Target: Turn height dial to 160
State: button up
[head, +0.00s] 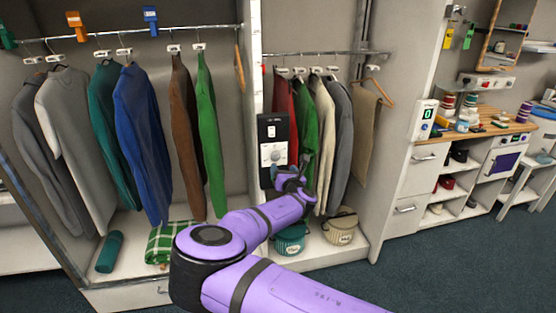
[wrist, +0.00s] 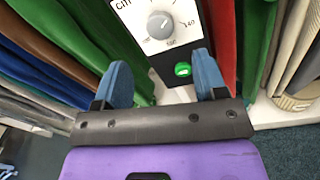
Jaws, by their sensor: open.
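The height dial (head: 274,154) is a round grey knob on a white plate, on a black panel (head: 267,130) fixed to the wardrobe's middle post. In the wrist view the grey knob (wrist: 161,25) shows close up, with printed numbers around it. One at the right reads about 140; the one below it is too blurred to read surely. A green button (wrist: 183,69) sits below the plate. My gripper (head: 291,178) is open and empty, just below and in front of the panel. Its two blue fingers (wrist: 163,80) stand apart below the dial, not touching it.
Clothes hang on both sides of the panel, including a green garment (head: 207,130) at left and a red one (head: 291,115) at right. Lidded baskets (head: 341,229) stand on the wardrobe floor below. A small display (head: 427,114) reading 0 is at the right.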

aim_at(276, 157)
jog(key=x, duration=0.8)
jog(key=shift+w+a+f, duration=0.1)
jog(key=shift+w, duration=0.15)
jog(key=c, duration=0.9)
